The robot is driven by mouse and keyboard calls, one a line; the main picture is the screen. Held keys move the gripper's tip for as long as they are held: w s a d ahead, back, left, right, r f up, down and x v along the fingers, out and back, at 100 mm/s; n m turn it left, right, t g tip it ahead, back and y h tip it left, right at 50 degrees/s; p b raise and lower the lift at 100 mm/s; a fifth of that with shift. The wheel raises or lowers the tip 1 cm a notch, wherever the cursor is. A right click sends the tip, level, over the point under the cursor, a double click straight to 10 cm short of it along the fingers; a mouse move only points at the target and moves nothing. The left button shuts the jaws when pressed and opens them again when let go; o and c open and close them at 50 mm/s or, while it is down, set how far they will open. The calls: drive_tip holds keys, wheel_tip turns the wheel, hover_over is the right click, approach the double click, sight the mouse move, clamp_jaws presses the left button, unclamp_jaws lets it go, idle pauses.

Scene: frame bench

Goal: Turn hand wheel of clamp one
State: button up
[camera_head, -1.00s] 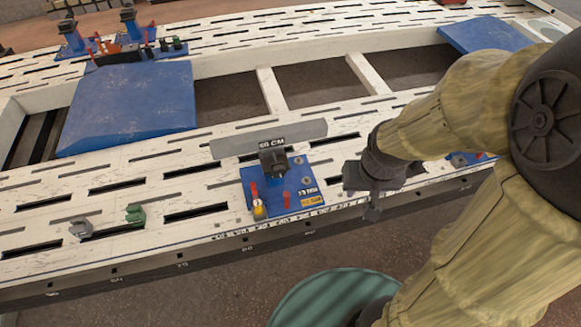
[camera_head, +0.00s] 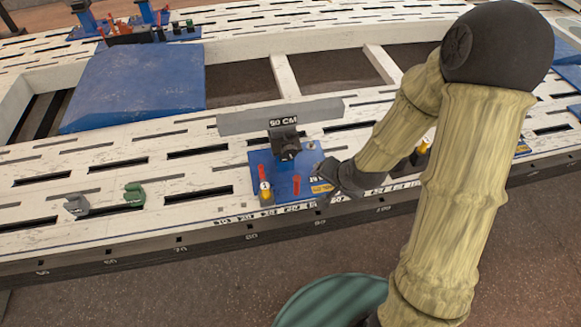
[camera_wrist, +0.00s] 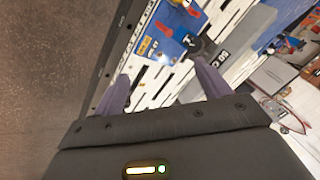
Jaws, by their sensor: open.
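A clamp unit on a blue base plate (camera_head: 285,180) is bolted on the slotted white bench in the head view. It carries a black block (camera_head: 285,143), red levers (camera_head: 296,186) and a small yellow part with a white marker (camera_head: 265,190) at its front left. Which part is the hand wheel is too small to tell. My gripper (camera_head: 328,186) is at the plate's right front edge; contact cannot be judged. In the wrist view my gripper (camera_wrist: 162,78) is open and empty, its purple fingers apart, with the blue plate (camera_wrist: 172,32) beyond them.
A long grey bar (camera_head: 280,115) marked in cm stands behind the block. Green (camera_head: 133,194) and grey (camera_head: 76,205) clips sit on the bench at left. A blue panel (camera_head: 135,88) lies farther back. My arm hides part of another unit at right.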

sight(290, 154)
drive_tip(key=w+a+f+m+t+y+b, duration=0.2)
drive_tip(key=w+a+f+m+y+b, duration=0.1)
drive_tip(key=a+f+m+b, duration=0.4)
drive_tip(key=w+a+f+m+t+y+b, duration=0.25)
drive_tip(key=f+b, duration=0.35)
drive_tip(key=f, duration=0.4)
drive_tip(key=w+f+m+t+h+b, duration=0.1)
drive_tip(key=m+t+b, duration=0.1)
drive_tip(key=m, duration=0.3)
drive_tip(key=w+d+f+m+t+h+b, duration=0.1)
drive_tip(key=m+t+b, duration=0.2)
drive_tip(key=m, duration=0.3)
drive_tip(key=w+d+f+m+t+h+b, duration=0.1)
drive_tip(key=f+m+t+b, duration=0.1)
drive_tip(key=m+b, duration=0.2)
drive_tip(key=shift+w+m, duration=0.3)
drive_tip(key=shift+m, duration=0.35)
drive_tip(key=b+x, duration=0.2)
drive_tip(key=x, duration=0.6)
drive_tip(key=b+x, duration=0.1)
drive_tip(key=x, duration=0.8)
drive_tip(key=shift+w+d+b, duration=0.15)
drive_tip(key=shift+w+b, duration=0.15)
drive_tip(key=shift+b, duration=0.05)
